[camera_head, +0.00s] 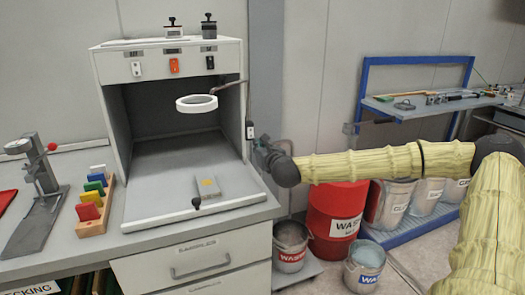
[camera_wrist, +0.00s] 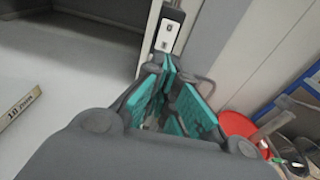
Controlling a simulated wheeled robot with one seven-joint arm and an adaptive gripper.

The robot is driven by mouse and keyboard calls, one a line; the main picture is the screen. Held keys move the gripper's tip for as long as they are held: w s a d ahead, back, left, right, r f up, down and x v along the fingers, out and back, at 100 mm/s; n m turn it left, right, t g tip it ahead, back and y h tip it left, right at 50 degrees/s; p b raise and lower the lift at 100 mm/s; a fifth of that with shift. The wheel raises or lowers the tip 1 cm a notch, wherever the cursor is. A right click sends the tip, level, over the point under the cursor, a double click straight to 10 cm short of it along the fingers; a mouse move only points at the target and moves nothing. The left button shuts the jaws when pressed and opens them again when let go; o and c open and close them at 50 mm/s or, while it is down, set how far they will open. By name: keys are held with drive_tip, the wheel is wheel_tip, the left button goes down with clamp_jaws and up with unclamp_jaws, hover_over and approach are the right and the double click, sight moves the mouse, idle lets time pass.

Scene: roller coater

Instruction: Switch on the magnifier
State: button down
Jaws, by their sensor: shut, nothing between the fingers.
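The magnifier (camera_head: 197,104) is a white ring lamp on a dark arm inside the open grey booth, unlit as far as I can tell. A small switch box (camera_head: 250,130) with a white face is on the booth's right front edge; in the wrist view the switch box (camera_wrist: 167,36) shows a white plate with small dark marks. My gripper (camera_head: 255,143) is at the booth's right edge, just below the switch box. In the wrist view my gripper (camera_wrist: 170,66) has its teal-padded fingertips together and empty, pointing towards the box's lower end. I cannot tell whether they touch it.
The booth front (camera_head: 170,65) carries several labelled switches, one orange. A small grey box (camera_head: 207,188) lies on the booth floor. A red waste drum (camera_head: 335,212) and buckets stand below my arm. A blue-framed bench (camera_head: 425,108) stands at the right.

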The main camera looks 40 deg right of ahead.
drive_tip(key=shift+p+x, duration=0.35)
drive_tip(key=shift+x, duration=2.05)
drive_tip(key=b, duration=0.3)
drive_tip(key=shift+w+f, duration=0.25)
drive_tip(key=shift+f, duration=0.05)
drive_tip(key=f+v, duration=0.1)
drive_tip(key=v, duration=0.3)
drive_tip(key=f+b+v, duration=0.1)
drive_tip(key=v, duration=0.4)
drive_tip(key=f+b+v, duration=0.1)
drive_tip(key=v, duration=0.3)
drive_tip(key=shift+s, duration=0.45)
